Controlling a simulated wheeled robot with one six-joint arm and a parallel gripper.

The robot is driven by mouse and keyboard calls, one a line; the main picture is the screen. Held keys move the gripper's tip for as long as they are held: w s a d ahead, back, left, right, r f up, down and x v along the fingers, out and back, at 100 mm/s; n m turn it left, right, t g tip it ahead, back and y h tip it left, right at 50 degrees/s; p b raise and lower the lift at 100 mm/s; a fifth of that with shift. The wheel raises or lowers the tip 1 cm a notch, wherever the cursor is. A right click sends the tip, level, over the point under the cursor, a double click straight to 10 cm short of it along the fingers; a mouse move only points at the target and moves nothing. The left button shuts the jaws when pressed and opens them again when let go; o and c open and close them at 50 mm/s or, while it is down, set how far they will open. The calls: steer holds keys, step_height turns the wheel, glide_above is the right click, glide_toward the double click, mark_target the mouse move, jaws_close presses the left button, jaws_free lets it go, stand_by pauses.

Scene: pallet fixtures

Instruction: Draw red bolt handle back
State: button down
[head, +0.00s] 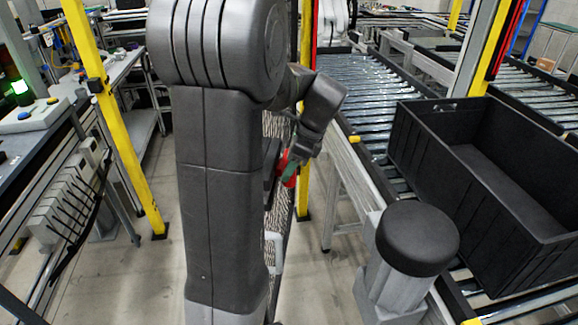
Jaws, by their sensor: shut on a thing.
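The red bolt handle (290,168) shows in the head view, right of my large grey arm column, beside a mesh panel. My gripper (292,170) is at the handle and shut on it, and its fingers cover part of the red surface. The bolt's body and its mount are mostly hidden behind my arm, so I cannot tell how far the bolt is drawn.
A mesh panel (279,125) stands behind the handle. A roller conveyor (375,90) and a large black crate (497,175) are on the right. A workbench (75,155) is on the left. Some floor shows between.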

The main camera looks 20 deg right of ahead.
steer(key=shift+w+r, duration=0.1)
steer(key=shift+r, duration=0.05)
steer(key=c, duration=1.2)
jaws_free()
steer(key=o, duration=0.4)
steer(key=shift+w+d, duration=0.1)
steer(key=shift+w, duration=0.05)
steer(key=v, duration=1.3)
steer(key=shift+s+d+r, duration=0.1)
steer(key=shift+s+r, duration=0.15)
